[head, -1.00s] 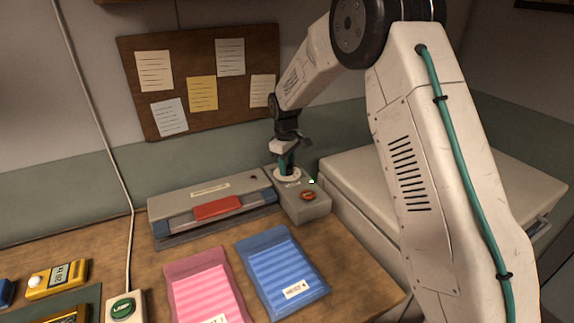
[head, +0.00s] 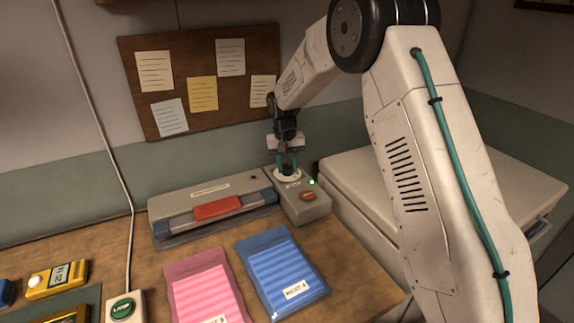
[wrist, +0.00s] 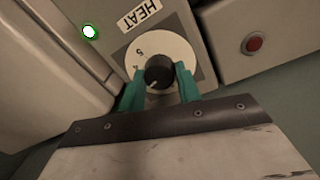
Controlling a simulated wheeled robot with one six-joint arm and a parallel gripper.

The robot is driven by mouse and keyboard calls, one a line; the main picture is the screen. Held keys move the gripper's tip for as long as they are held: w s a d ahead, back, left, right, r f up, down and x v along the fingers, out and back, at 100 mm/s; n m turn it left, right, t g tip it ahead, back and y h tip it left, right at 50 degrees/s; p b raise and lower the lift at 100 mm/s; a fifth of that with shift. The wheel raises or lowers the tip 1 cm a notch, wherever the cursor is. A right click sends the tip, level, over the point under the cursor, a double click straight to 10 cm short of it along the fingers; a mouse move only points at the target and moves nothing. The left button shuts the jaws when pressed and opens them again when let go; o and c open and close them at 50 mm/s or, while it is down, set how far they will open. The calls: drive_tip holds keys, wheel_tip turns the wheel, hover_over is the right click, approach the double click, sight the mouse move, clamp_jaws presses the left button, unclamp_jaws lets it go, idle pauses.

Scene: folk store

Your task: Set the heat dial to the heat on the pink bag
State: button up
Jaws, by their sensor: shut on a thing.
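The heat dial (wrist: 158,73) is a black knob with a white pointer line on a pale numbered plate (wrist: 182,48). A 5 and part of a 4 show on the plate; my fingers hide other marks. A HEAT label (wrist: 140,18) sits beside it, upside down. My gripper (wrist: 160,72) has its teal fingers closed on either side of the knob. In the head view my gripper (head: 288,163) points down onto the dial plate (head: 288,175). The pink bag (head: 203,285) lies on the bench; its label (head: 213,320) is cut off at the bottom edge and unreadable.
A blue bag (head: 282,265) with a label lies right of the pink bag. The grey sealer (head: 213,200) with a red bar stands behind. A large pale box stands right.

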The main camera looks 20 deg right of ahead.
sight(286, 166)
drive_tip(key=shift+m, duration=0.6)
drive_tip(key=shift+r, duration=0.1)
drive_tip(key=o, duration=1)
drive_tip(key=shift+c, duration=0.2)
drive_tip(key=r, duration=0.7)
drive_tip(key=shift+a+r, duration=0.2)
drive_tip(key=shift+r, duration=0.15)
drive_tip(key=shift+n+g, duration=0.5)
drive_tip(key=s, duration=0.1)
drive_tip(key=s+f, duration=0.1)
drive_tip(key=s, duration=0.2)
drive_tip(key=shift+s+d+f, duration=0.1)
drive_tip(key=shift+s+f, duration=0.1)
drive_tip(key=shift+f, duration=0.15)
drive_tip(key=s+d+r+t, duration=0.1)
drive_tip(key=s+r, duration=0.3)
drive_tip(key=s, duration=1)
drive_tip(key=s+d+r+n, duration=0.1)
drive_tip(key=s+r, duration=0.4)
drive_tip(key=s, duration=0.9)
drive_tip(key=s+d+r+t, duration=0.1)
drive_tip(key=s+r, duration=0.4)
drive_tip(key=s, duration=0.9)
drive_tip(key=shift+s+d+n+t+y, duration=0.2)
drive_tip(key=shift+s+n+t+y, duration=0.1)
drive_tip(key=shift+n, duration=0.1)
